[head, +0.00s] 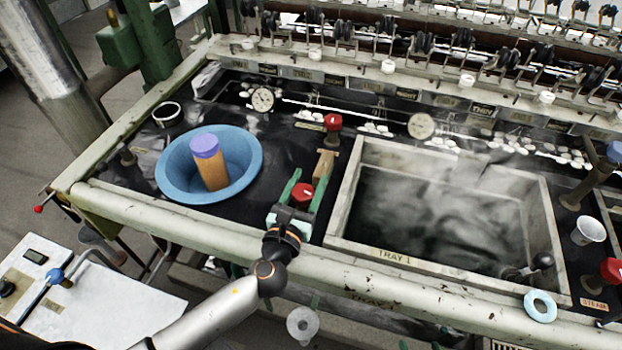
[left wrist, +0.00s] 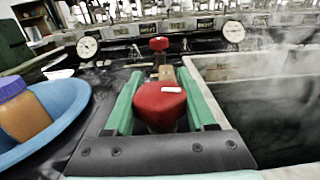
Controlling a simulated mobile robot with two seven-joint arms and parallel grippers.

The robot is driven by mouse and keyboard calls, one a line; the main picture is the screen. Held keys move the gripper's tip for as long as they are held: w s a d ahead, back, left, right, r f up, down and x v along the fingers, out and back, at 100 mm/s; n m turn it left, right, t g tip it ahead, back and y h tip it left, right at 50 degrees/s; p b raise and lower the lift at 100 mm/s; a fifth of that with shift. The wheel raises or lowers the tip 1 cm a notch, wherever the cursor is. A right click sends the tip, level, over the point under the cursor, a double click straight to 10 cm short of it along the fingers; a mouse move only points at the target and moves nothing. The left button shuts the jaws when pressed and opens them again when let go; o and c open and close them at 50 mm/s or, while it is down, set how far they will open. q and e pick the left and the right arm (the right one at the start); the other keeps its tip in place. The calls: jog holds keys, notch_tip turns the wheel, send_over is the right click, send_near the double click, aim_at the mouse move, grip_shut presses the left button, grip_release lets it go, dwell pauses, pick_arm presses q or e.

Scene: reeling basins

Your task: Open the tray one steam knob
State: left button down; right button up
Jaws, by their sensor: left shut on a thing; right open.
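A red steam knob (head: 302,194) with a pale mark on top stands on the black deck left of tray one (head: 345,205). My left gripper (head: 297,192) is shut on this knob, with one green finger on each side. The knob also shows large between the fingers in the left wrist view (left wrist: 160,103). Any label beside it is hidden by the gripper. Only the green fingertips of my right gripper (head: 420,346) show at the bottom edge of the head view, open and away from the knobs.
A second red knob (head: 333,122) stands behind a wooden block (head: 325,165). A blue basin (head: 170,180) holding a purple-topped brown cylinder (head: 213,172) is on the left. Another red knob (head: 612,270) near a STEAM label and a white cup (head: 588,231) are on the right. Steam hangs over tray one.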

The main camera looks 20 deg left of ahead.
pick_arm(q)
jog(key=shift+a+n+y, duration=0.15)
jog(key=shift+n+y, duration=0.45)
jog(key=shift+y, duration=0.35)
jog(key=shift+a+n+y, duration=0.1)
jog(key=shift+n+y, duration=0.5)
jog(key=shift+y, duration=0.35)
pick_arm(e)
jog(key=shift+r, duration=0.15)
pick_arm(q)
jog(key=shift+a+y, duration=0.1)
jog(key=shift+y, duration=0.2)
jog(key=shift+c, duration=1.2)
grip_release()
pick_arm(e)
jog(key=shift+w, duration=0.1)
